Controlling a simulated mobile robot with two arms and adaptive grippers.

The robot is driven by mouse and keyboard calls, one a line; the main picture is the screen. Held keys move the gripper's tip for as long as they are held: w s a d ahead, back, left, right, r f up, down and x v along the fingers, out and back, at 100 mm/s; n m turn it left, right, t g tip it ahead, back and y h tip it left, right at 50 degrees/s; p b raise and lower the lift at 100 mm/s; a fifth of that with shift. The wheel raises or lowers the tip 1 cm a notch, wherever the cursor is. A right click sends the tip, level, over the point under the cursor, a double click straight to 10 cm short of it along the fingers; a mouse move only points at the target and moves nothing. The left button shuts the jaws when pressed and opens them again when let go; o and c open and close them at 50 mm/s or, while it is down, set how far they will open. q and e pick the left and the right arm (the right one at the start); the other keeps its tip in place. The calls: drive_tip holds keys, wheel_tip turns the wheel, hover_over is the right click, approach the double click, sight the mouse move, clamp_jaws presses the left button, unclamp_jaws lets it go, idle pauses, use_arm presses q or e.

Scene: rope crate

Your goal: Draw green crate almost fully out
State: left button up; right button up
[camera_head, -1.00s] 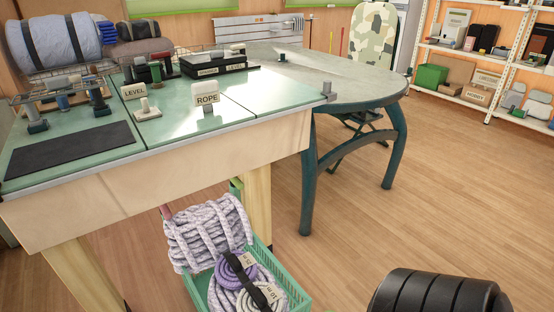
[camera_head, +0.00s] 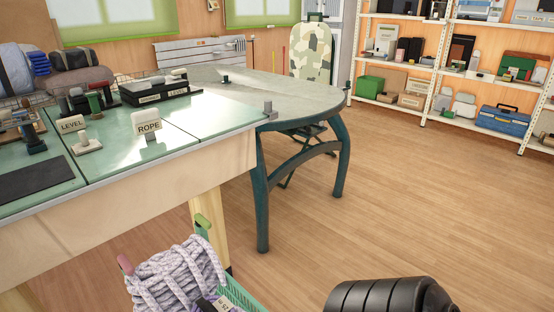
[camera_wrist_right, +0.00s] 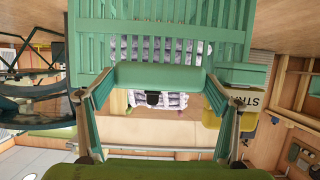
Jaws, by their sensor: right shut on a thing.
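The green crate (camera_head: 246,294) is at the bottom edge of the head view, beside the workbench leg and partly cut off by the frame. A large white and purple rope bundle (camera_head: 176,280) rises from it. In the right wrist view, the crate's slatted wall (camera_wrist_right: 100,35) fills the top, with a bar-like grip (camera_wrist_right: 150,75) below it. My right gripper (camera_wrist_right: 158,86) has its fingers at both ends of this grip and is shut on the crate. The right gripper is out of the head view. My left gripper shows in neither view.
The workbench (camera_head: 110,205) stands at the left, with a ROPE sign (camera_head: 147,124) on top. A grey round-ended table (camera_head: 260,92) with blue-green legs adjoins it. Open wooden floor (camera_head: 400,190) lies to the right, with shelves (camera_head: 430,65) against the far wall.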

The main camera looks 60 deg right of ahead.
drive_tip(key=shift+s, duration=0.15)
drive_tip(key=o, duration=1.6)
drive_tip(key=shift+r, duration=5)
